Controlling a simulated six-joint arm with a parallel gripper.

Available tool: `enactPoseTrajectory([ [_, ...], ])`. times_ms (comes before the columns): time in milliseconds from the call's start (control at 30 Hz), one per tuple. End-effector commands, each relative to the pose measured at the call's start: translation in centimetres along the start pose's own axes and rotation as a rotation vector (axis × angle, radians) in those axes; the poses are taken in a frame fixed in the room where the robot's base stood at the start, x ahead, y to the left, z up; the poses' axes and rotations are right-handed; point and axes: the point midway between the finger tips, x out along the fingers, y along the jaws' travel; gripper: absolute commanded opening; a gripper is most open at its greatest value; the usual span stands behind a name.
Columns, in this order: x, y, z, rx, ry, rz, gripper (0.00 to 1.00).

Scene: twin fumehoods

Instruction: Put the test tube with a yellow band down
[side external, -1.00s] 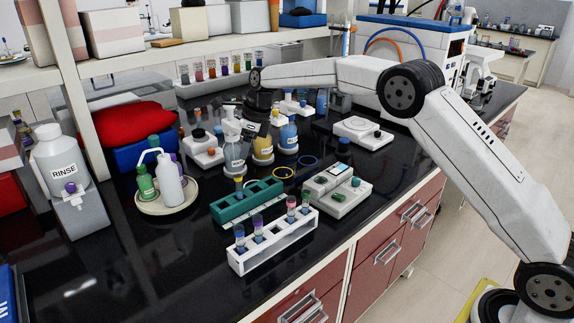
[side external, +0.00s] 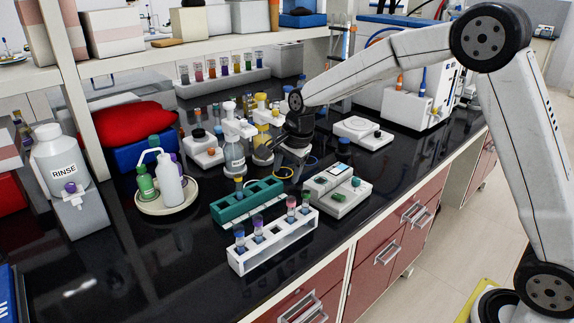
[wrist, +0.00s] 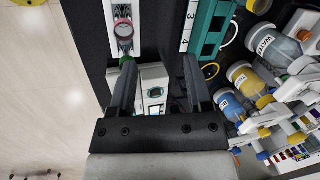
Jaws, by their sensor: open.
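A test tube with a yellow band (side external: 239,187) stands in the left end of the green rack (side external: 262,202) in the side view. The rack also shows in the wrist view (wrist: 204,32), with the numbers 3 and 4 on it. My gripper (side external: 291,172) is over the bench behind the rack's right end, pointing down. In the wrist view my gripper (wrist: 158,62) has its two fingers wide apart, with nothing held between them.
A white rack (side external: 275,246) with several banded tubes stands in front. A grey instrument (side external: 338,190) is right of the green rack. Wash bottles (side external: 235,150) stand behind. A yellow ring (wrist: 211,71) lies near the fingers.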

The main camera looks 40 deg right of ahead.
Motion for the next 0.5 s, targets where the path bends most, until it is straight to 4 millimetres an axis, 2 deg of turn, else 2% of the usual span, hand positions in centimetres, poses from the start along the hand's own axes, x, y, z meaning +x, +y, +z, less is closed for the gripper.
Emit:
enactPoseTrajectory([
  [33,-0.2,1.4,0.1,-0.075,0.008,0.002,0.64],
  [267,-0.3,7.5,0.7,-0.447,0.038,0.016,0.64],
  [500,-0.3,14.4,1.6,-0.838,0.059,0.037,0.64],
])
